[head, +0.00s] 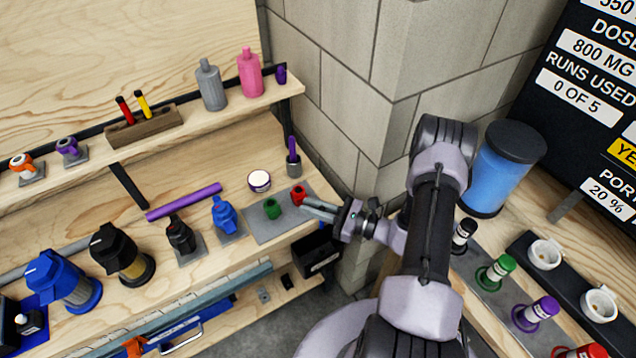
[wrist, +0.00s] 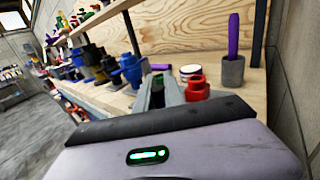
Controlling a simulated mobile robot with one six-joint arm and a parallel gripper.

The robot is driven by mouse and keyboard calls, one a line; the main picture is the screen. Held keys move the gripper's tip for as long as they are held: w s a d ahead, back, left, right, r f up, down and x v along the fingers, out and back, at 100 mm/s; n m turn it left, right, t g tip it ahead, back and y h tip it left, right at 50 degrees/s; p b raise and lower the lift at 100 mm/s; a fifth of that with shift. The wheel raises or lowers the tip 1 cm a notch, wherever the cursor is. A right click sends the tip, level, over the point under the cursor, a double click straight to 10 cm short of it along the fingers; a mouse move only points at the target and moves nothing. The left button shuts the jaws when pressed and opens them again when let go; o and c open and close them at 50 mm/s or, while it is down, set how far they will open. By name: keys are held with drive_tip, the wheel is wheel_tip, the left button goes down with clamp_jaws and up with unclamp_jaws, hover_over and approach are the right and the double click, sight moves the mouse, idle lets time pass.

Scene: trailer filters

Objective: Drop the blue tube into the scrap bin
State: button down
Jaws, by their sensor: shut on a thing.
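My gripper (head: 308,205) reaches in from the right, low over the grey mat at the bench's right end. Its fingers also show in the wrist view (wrist: 165,92). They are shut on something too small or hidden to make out. A red fitting (head: 298,195) is right by the fingertips; in the wrist view it (wrist: 197,88) is beside the right finger. I see no clearly blue tube. A purple tube (head: 183,202) lies on the bench, and another purple one (head: 291,147) stands in a grey cup. A black open box (head: 316,254) below the bench's right end may be the scrap bin.
A green fitting (head: 272,208) is on the grey mat (head: 262,228). A round white-topped tin (head: 259,181) and a blue fitting (head: 224,215) are close by. The block wall (head: 345,70) stands behind. A large blue canister (head: 500,165) and capped vials are at the right.

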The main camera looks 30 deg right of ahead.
wheel_tip(320, 180, down, 6)
drive_tip(key=b, duration=0.4)
drive_tip(key=shift+a, duration=0.25)
drive_tip(key=c, duration=1.4)
unclamp_jaws()
drive_tip(key=shift+w, duration=0.1)
drive_tip(key=shift+o, duration=0.2)
wheel_tip(320, 180, up, 4)
drive_tip(key=p, duration=0.2)
drive_tip(key=s+a+p, duration=0.1)
drive_tip(key=s, duration=0.6)
drive_tip(key=s+a+p, duration=0.1)
drive_tip(key=s+a, duration=0.1)
drive_tip(key=s, duration=0.6)
drive_tip(key=shift+s+a+r+p, duration=0.25)
drive_tip(key=shift+s+r+p, duration=0.05)
drive_tip(key=shift+r+p, duration=0.15)
